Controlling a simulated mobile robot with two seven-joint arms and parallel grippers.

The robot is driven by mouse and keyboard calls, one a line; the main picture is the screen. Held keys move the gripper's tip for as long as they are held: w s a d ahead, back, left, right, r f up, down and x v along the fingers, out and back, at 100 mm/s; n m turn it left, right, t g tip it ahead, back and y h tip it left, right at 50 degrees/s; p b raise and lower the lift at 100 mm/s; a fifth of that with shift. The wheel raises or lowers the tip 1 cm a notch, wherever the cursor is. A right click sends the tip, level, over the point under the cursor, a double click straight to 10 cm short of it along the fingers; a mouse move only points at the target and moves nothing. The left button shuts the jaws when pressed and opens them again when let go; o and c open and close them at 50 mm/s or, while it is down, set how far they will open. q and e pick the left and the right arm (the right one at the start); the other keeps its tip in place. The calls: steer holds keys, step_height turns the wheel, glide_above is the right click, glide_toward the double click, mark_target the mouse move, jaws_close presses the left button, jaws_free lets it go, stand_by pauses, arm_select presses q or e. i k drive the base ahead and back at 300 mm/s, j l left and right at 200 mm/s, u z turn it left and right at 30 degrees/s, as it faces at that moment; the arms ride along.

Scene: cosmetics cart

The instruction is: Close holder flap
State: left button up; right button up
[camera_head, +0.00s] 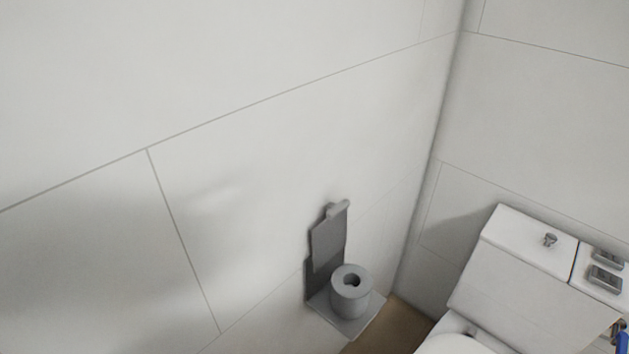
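A grey toilet-paper holder is fixed low on the left wall. Its flap (328,240) stands raised, nearly flat against the wall, with a small curved lip at its top. The holder's flat base plate (352,324) sticks out below. A grey paper roll (350,292) stands upright on the plate, its core hole facing up, in front of the lower back of the holder. Neither of my grippers shows in the head view.
A white toilet with a cistern (520,270) stands at the right, close to the holder. Small objects (604,278) sit on the cistern lid, and something blue (622,342) shows at the right edge. The tiled wall (200,220) left of the holder is bare.

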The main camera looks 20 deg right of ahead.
mark_target(328, 237)
steer(key=k+l+u, duration=0.25)
steer(key=u, duration=0.15)
steer(key=k+u, duration=0.45)
